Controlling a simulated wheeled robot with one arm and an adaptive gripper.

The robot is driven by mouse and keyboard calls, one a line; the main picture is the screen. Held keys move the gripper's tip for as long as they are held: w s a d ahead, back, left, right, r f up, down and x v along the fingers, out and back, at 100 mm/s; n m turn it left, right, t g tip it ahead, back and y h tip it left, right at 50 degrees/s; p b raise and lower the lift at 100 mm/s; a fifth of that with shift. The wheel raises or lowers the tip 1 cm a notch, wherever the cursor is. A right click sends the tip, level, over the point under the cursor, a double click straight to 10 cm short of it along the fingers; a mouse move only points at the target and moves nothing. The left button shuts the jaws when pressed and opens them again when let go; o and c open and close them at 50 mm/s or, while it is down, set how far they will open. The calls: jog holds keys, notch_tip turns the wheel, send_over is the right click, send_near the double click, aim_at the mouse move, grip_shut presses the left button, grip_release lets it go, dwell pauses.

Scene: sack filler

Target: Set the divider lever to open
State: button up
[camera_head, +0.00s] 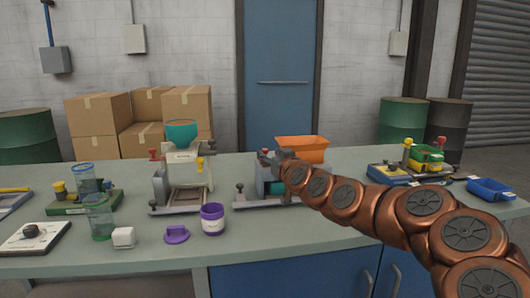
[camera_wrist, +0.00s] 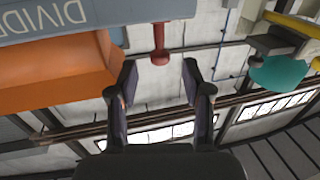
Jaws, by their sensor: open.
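The divider, a grey block lettered "DIVIDE" (camera_wrist: 60,18), fills the upper left of the wrist view. A red lever with a round knob (camera_wrist: 159,57) hangs from its edge in that view. My gripper (camera_wrist: 158,78) is open, with its two dark fingers on either side of the knob's line and the knob just beyond the fingertips, seemingly apart from them. In the head view, my gripper (camera_head: 283,156) is beside the orange hopper (camera_head: 303,149) and hides much of the divider machine. The hopper also shows in the wrist view (camera_wrist: 60,85). Whether the fingers touch the lever is unclear.
A cream machine with a teal funnel (camera_head: 182,134) stands left of my gripper. A purple jar (camera_head: 212,219), purple lid (camera_head: 176,234) and white cube (camera_head: 123,238) sit on the bench front.

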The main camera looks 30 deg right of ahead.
aim_at(266, 152)
jog(key=shift+w+d, duration=0.2)
jog(key=shift+w, duration=0.95)
jog(key=shift+w+d, duration=0.2)
jog(key=shift+w, duration=0.95)
grip_shut()
